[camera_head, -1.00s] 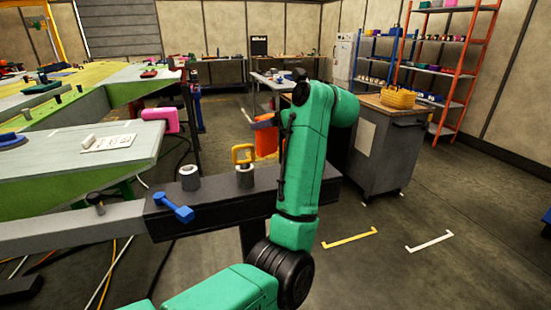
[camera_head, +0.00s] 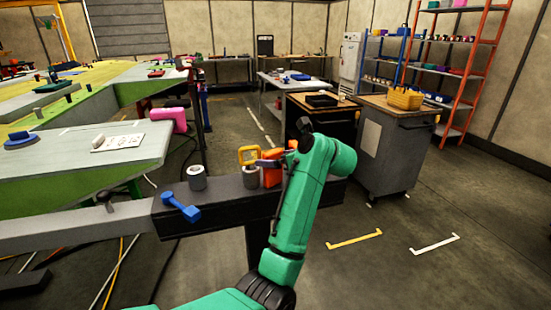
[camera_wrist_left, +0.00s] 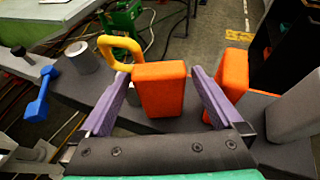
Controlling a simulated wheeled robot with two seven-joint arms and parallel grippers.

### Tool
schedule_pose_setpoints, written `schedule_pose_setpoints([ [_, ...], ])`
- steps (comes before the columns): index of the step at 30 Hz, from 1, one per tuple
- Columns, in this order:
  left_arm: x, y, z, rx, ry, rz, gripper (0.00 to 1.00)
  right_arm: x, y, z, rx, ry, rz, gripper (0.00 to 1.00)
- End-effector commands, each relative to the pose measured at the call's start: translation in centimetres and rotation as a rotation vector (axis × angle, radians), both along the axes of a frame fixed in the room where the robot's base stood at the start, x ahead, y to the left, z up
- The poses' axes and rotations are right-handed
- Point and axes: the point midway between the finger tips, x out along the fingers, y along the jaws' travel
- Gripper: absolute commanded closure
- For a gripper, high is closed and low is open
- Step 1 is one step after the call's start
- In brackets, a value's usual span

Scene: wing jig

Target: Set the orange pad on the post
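An orange block (camera_head: 272,177), likely the orange pad, is upright at the dark beam, right of a grey post (camera_head: 250,178) with a yellow loop on it. The left wrist view shows this block (camera_wrist_left: 160,90) between the two purple fingers of my left gripper (camera_wrist_left: 161,75). Narrow gaps show beside the block, so the fingers look open around it. Whether anything is under the block is hidden. A second orange piece (camera_wrist_left: 231,74) shows beyond the right finger. In the head view my left gripper (camera_head: 270,157) is partly hidden by its arm. My right gripper is not in view.
The yellow loop (camera_head: 248,155) stands close left of the block. Another grey post (camera_head: 196,178) and a blue dumbbell-shaped part (camera_head: 180,207) are farther left on the dark beam (camera_head: 225,212). A cart (camera_head: 395,150) stands behind at right.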

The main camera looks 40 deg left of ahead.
Motion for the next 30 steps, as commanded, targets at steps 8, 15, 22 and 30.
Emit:
schedule_pose_setpoints([
  [8, 0.0, -0.2, 0.5, 0.001, -0.001, -0.001, 0.00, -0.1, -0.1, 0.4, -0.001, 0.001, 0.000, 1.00],
  [15, -1.1, -5.6, 2.2, -0.003, -0.004, -0.007, 0.00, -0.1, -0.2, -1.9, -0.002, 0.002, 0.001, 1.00],
  [22, -2.1, -10.1, 4.5, -0.001, -0.001, -0.003, 0.00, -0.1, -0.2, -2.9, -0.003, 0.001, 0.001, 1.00],
  [30, -2.4, -10.8, 5.1, 0.001, 0.001, 0.001, 0.00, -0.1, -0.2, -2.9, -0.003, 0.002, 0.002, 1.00],
])
